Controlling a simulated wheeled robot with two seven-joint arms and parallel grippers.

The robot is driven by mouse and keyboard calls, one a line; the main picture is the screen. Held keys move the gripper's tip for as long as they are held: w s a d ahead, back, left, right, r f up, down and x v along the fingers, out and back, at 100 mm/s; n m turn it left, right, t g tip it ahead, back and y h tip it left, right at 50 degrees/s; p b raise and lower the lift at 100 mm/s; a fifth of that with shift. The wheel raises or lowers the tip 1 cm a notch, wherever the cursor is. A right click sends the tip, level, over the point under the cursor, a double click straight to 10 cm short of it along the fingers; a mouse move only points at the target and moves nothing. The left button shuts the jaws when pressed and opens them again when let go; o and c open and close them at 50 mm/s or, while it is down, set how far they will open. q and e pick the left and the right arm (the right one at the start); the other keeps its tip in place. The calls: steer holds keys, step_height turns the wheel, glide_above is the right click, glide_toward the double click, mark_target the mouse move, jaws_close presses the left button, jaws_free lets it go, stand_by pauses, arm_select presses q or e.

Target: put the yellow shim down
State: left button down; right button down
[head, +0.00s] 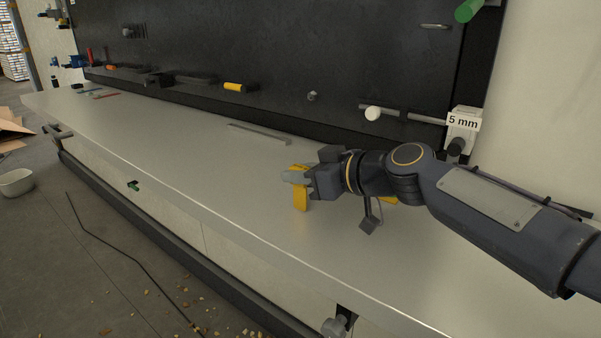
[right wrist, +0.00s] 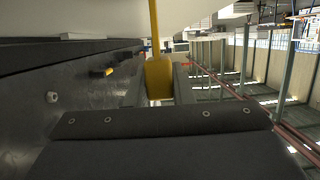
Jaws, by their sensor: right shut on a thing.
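The yellow shim (head: 301,197) is held by my right gripper (head: 296,175) above the middle of the pale workbench (head: 220,165). My right gripper is shut on it, and the shim hangs down from the fingers, roughly upright. Its lower end is close to the bench top; I cannot tell whether it touches. In the right wrist view the shim (right wrist: 159,80) stands between the two fingers, and its thin part runs up to the pale bench surface. My left gripper is not in view.
Another yellow piece (head: 389,200) shows partly behind my right arm. A flat grey strip (head: 260,132) lies near the back panel. A white block marked "5 mm" (head: 462,125) stands at the back right. The bench is clear left of the gripper; its front edge is near.

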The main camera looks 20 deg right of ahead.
steer(key=shift+f, duration=0.2)
steer(key=c, duration=1.3)
jaws_free()
steer(key=shift+o, duration=0.2)
steer(key=shift+r, duration=0.1)
steer(key=shift+r, duration=0.2)
steer(key=b+v, duration=0.1)
steer(key=v, duration=1.1)
steer(key=shift+b, duration=0.4)
